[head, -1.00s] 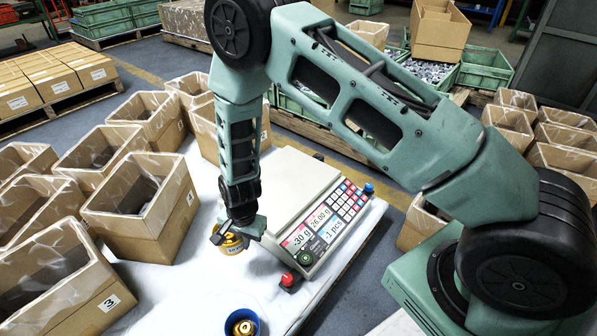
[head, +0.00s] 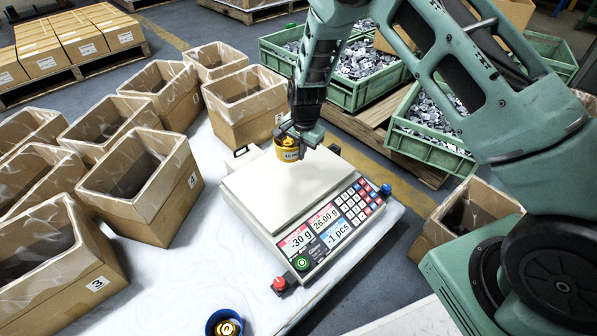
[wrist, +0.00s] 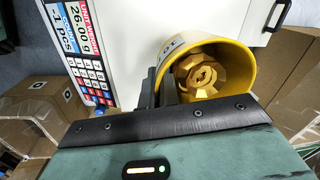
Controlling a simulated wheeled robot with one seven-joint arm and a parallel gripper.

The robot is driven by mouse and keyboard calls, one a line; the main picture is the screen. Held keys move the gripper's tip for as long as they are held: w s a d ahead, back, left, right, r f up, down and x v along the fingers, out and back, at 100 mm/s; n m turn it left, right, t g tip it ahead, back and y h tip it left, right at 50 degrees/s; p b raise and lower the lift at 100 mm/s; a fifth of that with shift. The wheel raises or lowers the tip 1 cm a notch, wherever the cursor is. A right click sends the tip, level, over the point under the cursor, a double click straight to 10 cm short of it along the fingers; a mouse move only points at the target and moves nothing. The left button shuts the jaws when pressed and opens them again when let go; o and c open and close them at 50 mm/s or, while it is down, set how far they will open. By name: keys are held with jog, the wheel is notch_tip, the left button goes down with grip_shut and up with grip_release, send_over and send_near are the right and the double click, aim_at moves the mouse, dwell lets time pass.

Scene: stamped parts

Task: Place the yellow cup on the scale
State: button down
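The yellow cup (head: 288,149) is held by my gripper (head: 297,132) over the far part of the scale's pale top plate. In the wrist view the cup (wrist: 243,62) shows its open mouth, with brass-coloured nut-like parts inside, and its near wall lies at the gripper fingers (wrist: 160,92). The scale (head: 262,200) has a keypad and a display reading -30 g, 26.00 g and -1 pcs. I cannot tell whether the cup's base touches the plate.
A blue cup (head: 224,323) with a brass-coloured part stands at the table's front. Open cardboard boxes (head: 141,185) line the left side. Green crates of metal parts (head: 350,75) stand behind.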

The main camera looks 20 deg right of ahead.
aim_at(299, 178)
notch_tip(299, 178, down, 8)
jog(key=b, duration=0.3)
jog(key=shift+f, duration=0.15)
jog(key=shift+f, duration=0.1)
jog(key=c, duration=1.7)
grip_release()
